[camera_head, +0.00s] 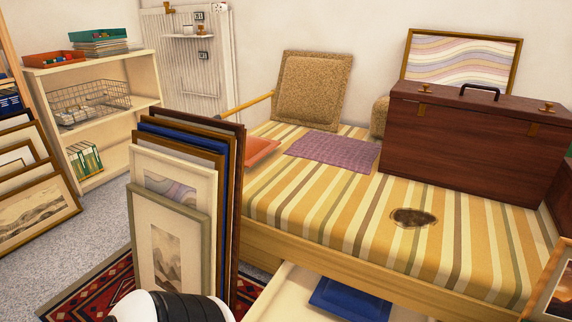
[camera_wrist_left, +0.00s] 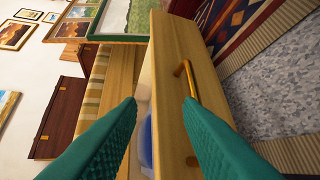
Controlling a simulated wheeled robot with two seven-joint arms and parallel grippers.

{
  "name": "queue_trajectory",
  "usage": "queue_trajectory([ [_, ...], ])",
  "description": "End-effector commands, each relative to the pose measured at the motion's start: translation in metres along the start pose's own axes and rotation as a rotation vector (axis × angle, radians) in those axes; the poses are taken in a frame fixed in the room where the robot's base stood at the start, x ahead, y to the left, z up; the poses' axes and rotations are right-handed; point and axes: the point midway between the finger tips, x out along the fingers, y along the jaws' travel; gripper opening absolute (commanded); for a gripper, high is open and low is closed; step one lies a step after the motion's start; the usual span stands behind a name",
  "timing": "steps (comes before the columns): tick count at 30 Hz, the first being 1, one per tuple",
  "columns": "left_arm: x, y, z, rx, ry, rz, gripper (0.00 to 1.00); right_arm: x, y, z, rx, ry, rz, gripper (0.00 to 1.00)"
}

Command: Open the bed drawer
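The bed (camera_head: 330,190) has a striped mattress and a pale wooden frame. Below its side rail, the bed drawer (camera_head: 283,290) stands out from the bed in the head view, showing a cream interior; its front is hidden. In the left wrist view, the wooden drawer front (camera_wrist_left: 172,45) and its brass handle (camera_wrist_left: 187,78) show clearly. My left gripper (camera_wrist_left: 155,108) has its two green fingers apart, with the drawer front between them; the right-hand fingertip is close to the handle's lower end. I cannot tell if it touches. My right gripper is in neither view.
A dark blue object (camera_head: 345,298) lies in the drawer. Framed prints (camera_head: 168,235) stand stacked on the floor beside the bed, on a red rug (camera_head: 85,290). A brown case (camera_head: 470,140) is on the bed. Another frame (camera_head: 552,285) stands at the right edge.

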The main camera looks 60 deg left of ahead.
Motion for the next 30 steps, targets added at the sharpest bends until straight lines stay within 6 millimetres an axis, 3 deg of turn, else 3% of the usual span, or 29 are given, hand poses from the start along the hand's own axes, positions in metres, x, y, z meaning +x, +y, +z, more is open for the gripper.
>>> queue_trajectory([
  [30, -0.071, -0.010, -0.002, -0.001, 0.001, -0.004, 0.33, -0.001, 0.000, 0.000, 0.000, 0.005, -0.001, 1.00],
])
